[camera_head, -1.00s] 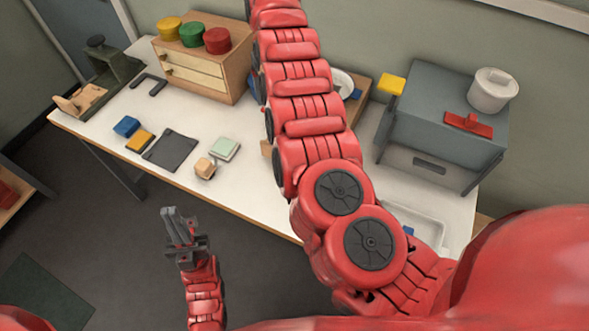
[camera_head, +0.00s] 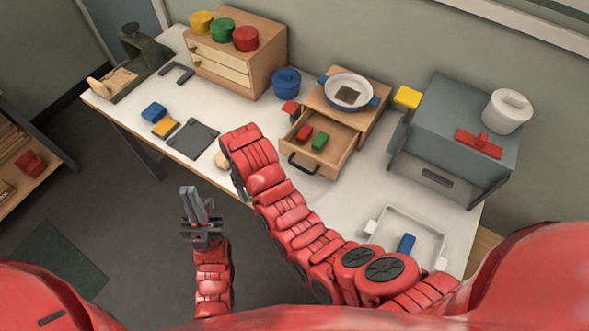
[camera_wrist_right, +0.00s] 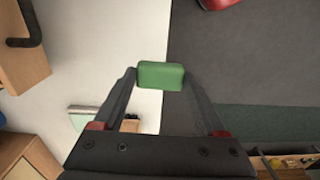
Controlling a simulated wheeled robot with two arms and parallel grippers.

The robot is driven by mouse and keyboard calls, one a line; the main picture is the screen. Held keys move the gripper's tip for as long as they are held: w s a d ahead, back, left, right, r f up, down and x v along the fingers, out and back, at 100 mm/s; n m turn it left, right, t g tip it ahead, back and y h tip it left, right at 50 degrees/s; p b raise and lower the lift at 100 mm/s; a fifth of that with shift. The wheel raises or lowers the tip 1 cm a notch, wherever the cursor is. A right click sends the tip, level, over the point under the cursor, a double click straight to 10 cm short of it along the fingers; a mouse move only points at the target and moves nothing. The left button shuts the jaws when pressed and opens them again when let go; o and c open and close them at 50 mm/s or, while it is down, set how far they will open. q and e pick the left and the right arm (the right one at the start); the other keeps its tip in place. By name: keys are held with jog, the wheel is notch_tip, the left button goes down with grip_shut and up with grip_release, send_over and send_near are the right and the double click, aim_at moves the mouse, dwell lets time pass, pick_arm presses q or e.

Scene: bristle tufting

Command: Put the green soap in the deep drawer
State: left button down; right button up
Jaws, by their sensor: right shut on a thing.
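The green soap (camera_wrist_right: 161,75) is a small green block between the fingertips of my right gripper (camera_wrist_right: 161,78), which is shut on it. In the head view my arm hides this gripper, near the table's front edge. A small wooden cabinet has its drawer (camera_head: 331,150) pulled open, with a red block (camera_head: 304,133) and a green block (camera_head: 320,141) inside. Its handle side shows at the top left of the right wrist view (camera_wrist_right: 25,60). I cannot tell how deep it is. My left gripper (camera_head: 195,205) is empty in front of the table; its finger gap is unclear.
A pan (camera_head: 349,92) sits on the open-drawer cabinet. A two-drawer wooden box (camera_head: 222,75) with coloured pots stands at the back left. A blue pot (camera_head: 286,82), a grey cabinet (camera_head: 455,140) and a white tray (camera_head: 375,228) are also on the table.

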jog(key=s, duration=0.2)
jog(key=shift+s+a+f, duration=0.3)
jog(key=shift+a+f, duration=0.05)
jog(key=shift+f, duration=0.05)
jog(key=w+d+b, duration=0.1)
jog(key=w+b, duration=0.1)
jog(key=w, duration=0.1)
jog(key=w+d+f+b, duration=0.1)
jog(key=w+d+b, duration=0.1)
jog(key=w+b, duration=0.1)
jog(key=w+d+f+b, duration=0.1)
jog(key=w+d+b, duration=0.1)
jog(key=w, duration=0.1)
jog(key=shift+w+f, duration=0.1)
jog(key=shift+w, duration=0.1)
jog(key=w, duration=0.1)
jog(key=w+d+r+p, duration=0.1)
jog(key=shift+w+d, duration=0.25)
jog(key=shift+w, duration=0.05)
jog(key=shift+w+d+p, duration=0.35)
jog(key=shift+w+d, duration=0.05)
jog(key=shift+w, duration=0.25)
jog(key=shift+w+d+f, duration=0.15)
jog(key=shift+f, duration=0.05)
jog(key=shift+f+p, duration=0.35)
jog(key=shift+p, duration=0.1)
notch_tip(320, 180, down, 2)
jog(key=shift+f+p, duration=0.2)
jog(key=shift+p, duration=0.2)
jog(key=shift+f, duration=0.2)
